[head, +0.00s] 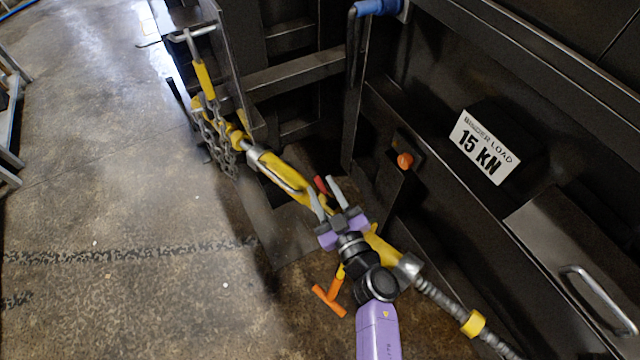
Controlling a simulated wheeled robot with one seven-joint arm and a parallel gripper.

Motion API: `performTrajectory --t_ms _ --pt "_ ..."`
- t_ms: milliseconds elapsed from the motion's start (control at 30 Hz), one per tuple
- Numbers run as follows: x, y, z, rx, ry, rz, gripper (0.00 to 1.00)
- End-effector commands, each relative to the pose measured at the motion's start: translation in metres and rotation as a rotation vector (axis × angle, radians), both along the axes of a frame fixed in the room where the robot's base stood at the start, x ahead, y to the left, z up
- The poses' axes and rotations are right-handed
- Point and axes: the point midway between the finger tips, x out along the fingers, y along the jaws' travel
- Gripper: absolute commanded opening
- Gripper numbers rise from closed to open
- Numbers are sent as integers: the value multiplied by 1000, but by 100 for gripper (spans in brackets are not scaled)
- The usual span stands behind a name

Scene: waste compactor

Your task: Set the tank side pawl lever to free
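A yellow ratchet binder (281,173) runs diagonally from the chain at upper left to a threaded rod at lower right. A small red lever tip (320,184) shows at the binder's middle; I take it for a pawl lever, but cannot tell its setting. My gripper (322,187) is over the binder's middle with its two grey fingers apart. The red tip appears between the fingertips, and I cannot tell whether they touch it. My gripper and wrist hide much of the ratchet body. An orange T-shaped handle (329,301) sticks out below my wrist.
A grey chain (217,142) with a yellow hook hangs at upper left. The dark steel wall at right carries a "15 kN" sign (484,147) and an orange knob (404,160). A threaded rod (440,297) lies at lower right. The concrete floor (110,200) at left is open.

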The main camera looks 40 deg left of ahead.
Motion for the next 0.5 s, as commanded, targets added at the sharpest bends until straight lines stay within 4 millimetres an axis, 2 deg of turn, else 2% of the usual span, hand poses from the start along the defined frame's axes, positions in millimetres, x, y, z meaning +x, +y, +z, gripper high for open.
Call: performTrajectory --t_ms 200,500 --pt "11 19 -1 0 -1 -1 36" --pt "12 22 0 -1 -1 -1 36"
